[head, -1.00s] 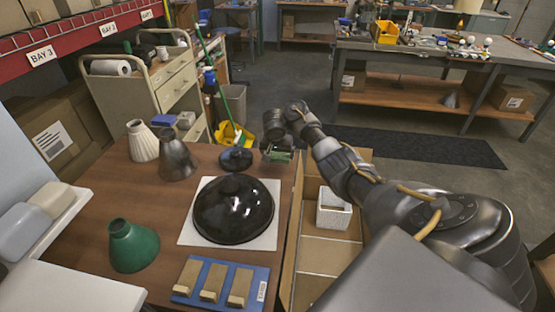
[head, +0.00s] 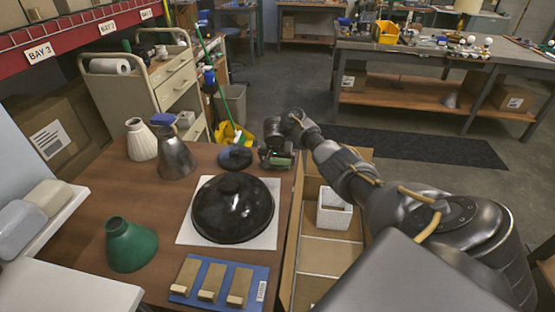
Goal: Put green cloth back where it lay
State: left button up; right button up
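The green cloth (head: 281,162) is a small green patch at the far right end of the brown table, partly hidden by my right gripper. My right gripper (head: 277,157) points down there and appears shut on the cloth, low over the table's far right corner. Whether the cloth touches the table cannot be told. My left gripper is not in view.
A black dome (head: 232,208) on a white sheet and a dark round disc (head: 235,158) stand just left of the gripper. An open cardboard box (head: 326,250) with a white block (head: 334,209) lies right. Lamp shades (head: 132,246) stand left.

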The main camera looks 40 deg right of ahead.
jog(key=shift+r, duration=0.45)
jog(key=p+v, duration=0.9)
jog(key=v, duration=0.2)
jog(key=shift+s+a+r, duration=0.15)
jog(key=shift+s+r, duration=0.05)
jog(key=shift+r, duration=0.05)
